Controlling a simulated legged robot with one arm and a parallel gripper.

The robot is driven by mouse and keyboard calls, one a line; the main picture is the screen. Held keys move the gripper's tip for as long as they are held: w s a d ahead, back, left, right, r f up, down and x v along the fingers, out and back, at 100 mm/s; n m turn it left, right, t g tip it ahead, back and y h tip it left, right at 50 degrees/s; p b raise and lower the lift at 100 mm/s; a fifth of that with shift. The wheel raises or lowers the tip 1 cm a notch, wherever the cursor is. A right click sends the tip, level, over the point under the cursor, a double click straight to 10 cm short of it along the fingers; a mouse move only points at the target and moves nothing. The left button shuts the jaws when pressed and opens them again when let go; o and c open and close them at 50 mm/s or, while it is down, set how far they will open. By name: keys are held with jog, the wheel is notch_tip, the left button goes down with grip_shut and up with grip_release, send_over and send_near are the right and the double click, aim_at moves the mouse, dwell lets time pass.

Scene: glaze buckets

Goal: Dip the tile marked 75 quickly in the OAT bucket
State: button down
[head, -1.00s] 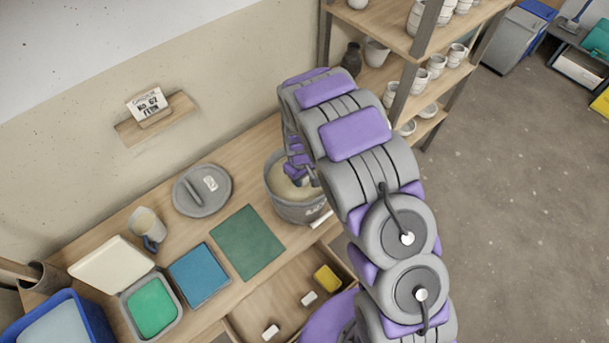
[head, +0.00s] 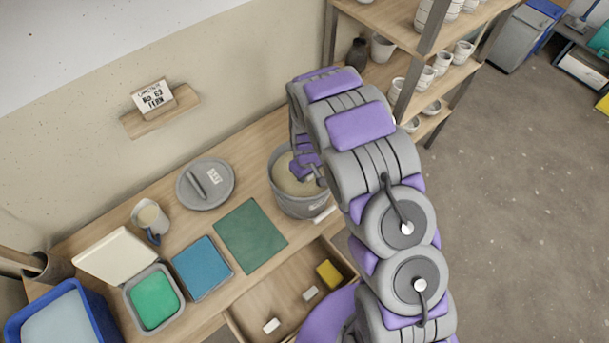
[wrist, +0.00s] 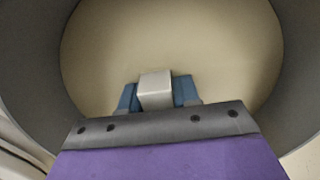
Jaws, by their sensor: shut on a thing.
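The grey bucket (head: 303,207) of pale beige glaze stands at the right end of the bench. Its own label is partly hidden by angle; a grey lid (head: 187,196), with a tag that seems to read OAT, lies to its left. My gripper (head: 309,170) points down into the bucket's mouth. In the wrist view its blue fingers are shut on a small pale grey tile (wrist: 155,88), with the beige glaze (wrist: 190,40) filling the background. No number shows on the tile. I cannot tell whether its lower end touches the glaze.
A green mat (head: 250,236), a blue square (head: 201,268) and a green-filled tray (head: 154,299) lie to the left. A jug (head: 150,219) stands behind them. An open drawer (head: 262,302) in front holds small blocks and a yellow one. Shelving (head: 433,85) stands close behind right.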

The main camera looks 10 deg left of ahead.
jog(key=shift+d+r, duration=0.2)
jog(key=shift+d, duration=0.35)
jog(key=shift+d+r, duration=0.1)
jog(key=shift+r, duration=0.15)
jog(key=shift+r+p, duration=0.35)
jog(key=shift+r, duration=0.3)
jog(key=shift+a+r+p, duration=0.4)
jog(key=shift+a+r, duration=0.3)
jog(key=shift+r, duration=0.35)
jog(key=shift+d+r, duration=0.25)
jog(key=shift+r, duration=0.55)
jog(key=shift+d+r+p, duration=0.3)
jog(key=shift+d+r, duration=0.05)
jog(key=shift+r, duration=0.05)
jog(key=shift+a, duration=0.15)
